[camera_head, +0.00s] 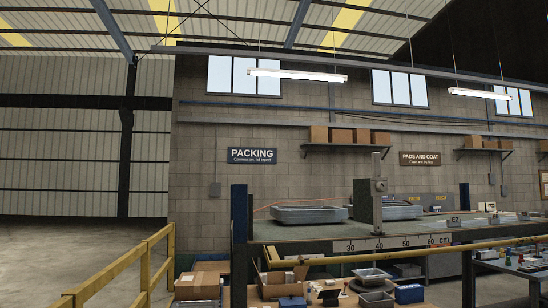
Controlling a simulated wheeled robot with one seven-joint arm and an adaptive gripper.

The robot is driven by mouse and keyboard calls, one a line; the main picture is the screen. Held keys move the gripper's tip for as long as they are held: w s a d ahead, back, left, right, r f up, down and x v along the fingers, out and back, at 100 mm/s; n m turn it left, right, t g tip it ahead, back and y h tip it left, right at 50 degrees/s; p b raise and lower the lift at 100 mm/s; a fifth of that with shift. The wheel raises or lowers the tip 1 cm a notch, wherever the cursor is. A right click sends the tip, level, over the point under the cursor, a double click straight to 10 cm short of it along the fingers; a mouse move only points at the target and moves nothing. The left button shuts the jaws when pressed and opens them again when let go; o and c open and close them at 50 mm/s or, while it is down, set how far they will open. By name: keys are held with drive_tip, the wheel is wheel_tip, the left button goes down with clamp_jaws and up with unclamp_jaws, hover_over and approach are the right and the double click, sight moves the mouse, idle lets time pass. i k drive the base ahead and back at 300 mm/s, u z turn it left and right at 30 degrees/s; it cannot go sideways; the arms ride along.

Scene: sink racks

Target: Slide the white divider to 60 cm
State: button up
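A pale grey upright piece (378,207) stands at the front edge of the raised bench, with a thin post on top; it may be the white divider, but its colour looks grey here. A scale strip (395,243) in cm runs along the bench's front edge below it. The upright's foot is near the second printed number, which looks like 40. The 60 mark is further right, with bare scale between. My gripper is not in view.
A grey tray (308,214) lies on the bench left of the upright. A dark post (239,245) stands at the bench's left end. A yellow railing (130,265) is in the left foreground. Cartons (197,286) and bins sit below the bench. Open floor lies far left.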

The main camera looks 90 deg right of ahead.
sight(368, 202)
drive_tip(key=i, duration=0.9)
drive_tip(key=z, duration=3.7)
